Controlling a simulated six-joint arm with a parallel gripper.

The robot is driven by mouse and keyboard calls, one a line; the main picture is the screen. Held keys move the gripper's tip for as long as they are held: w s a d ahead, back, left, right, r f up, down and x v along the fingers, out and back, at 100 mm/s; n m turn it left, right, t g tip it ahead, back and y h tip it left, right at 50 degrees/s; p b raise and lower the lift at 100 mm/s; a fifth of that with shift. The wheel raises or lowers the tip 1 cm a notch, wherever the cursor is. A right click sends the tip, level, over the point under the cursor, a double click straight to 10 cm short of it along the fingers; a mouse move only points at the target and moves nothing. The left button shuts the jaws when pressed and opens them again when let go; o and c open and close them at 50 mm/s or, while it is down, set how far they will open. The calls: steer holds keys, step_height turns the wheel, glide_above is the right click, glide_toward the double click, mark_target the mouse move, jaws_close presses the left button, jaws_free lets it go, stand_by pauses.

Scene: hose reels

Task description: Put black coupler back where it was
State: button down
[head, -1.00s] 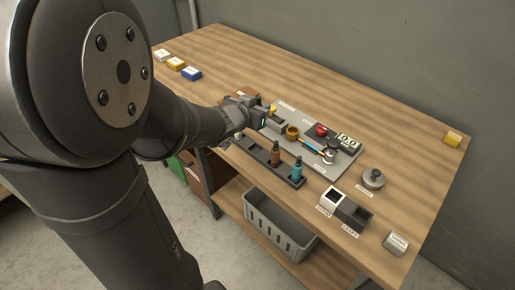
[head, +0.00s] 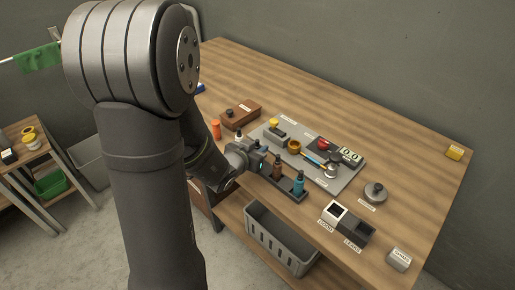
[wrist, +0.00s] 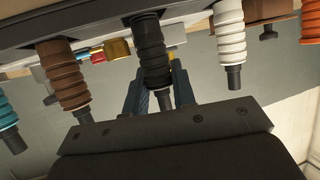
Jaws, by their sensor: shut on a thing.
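My gripper (wrist: 156,88) is shut on the black coupler (wrist: 151,58), a ribbed dark piece with a narrow tip. In the head view, my gripper (head: 259,163) is at the front side of the dark rack (head: 292,192). The black coupler is in line with the rack's row, between the brown coupler (wrist: 64,78) and the white coupler (wrist: 229,38). Its base end meets the rack (wrist: 100,24) in the wrist view; I cannot tell whether it is fully seated. The teal coupler (head: 298,182) stands at the rack's right end, beside the brown one (head: 277,166).
Behind the rack lies a grey panel (head: 345,181) with a red knob (head: 323,143) and a brass ring (head: 294,147). A brown box (head: 241,115) and an orange piece (head: 216,129) are to the left. Sorting bins (head: 355,230) stand at right.

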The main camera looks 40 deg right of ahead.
steer(key=shift+f, duration=0.15)
steer(key=c, duration=1.2)
jaws_free()
steer(key=shift+a, duration=0.1)
steer(key=v, duration=1.2)
steer(key=x, duration=1.2)
